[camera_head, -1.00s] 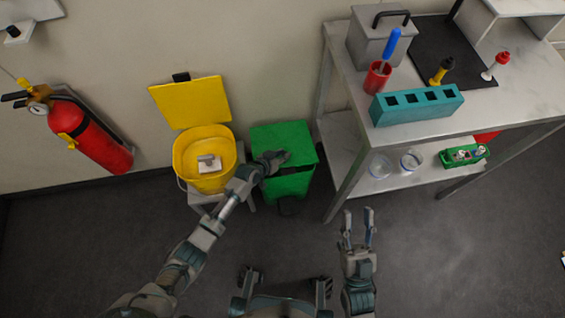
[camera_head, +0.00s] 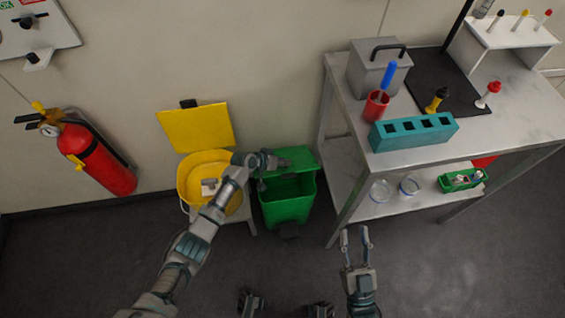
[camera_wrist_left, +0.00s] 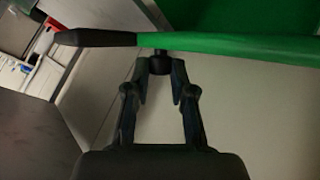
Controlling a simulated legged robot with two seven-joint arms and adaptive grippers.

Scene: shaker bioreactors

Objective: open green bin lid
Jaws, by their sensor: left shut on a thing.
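The green bin (camera_head: 290,210) stands on the floor between the yellow bin and the steel table. Its green lid (camera_head: 299,157) is tilted up, and the dark inside of the bin shows below it. My left gripper (camera_head: 272,161) is at the left part of the lid. In the left wrist view the gripper (camera_wrist_left: 161,72) is shut on a small black knob (camera_wrist_left: 160,64) just under the lid's edge (camera_wrist_left: 225,45). The exact contact is partly hidden in the head view. My right gripper (camera_head: 355,237) is open and empty above the floor.
The yellow bin (camera_head: 189,188) with its raised lid (camera_head: 196,128) is close at the left, behind my left arm. The steel table (camera_head: 345,215) stands at the right. A fire extinguisher (camera_head: 99,160) hangs on the left wall. Floor in front is clear.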

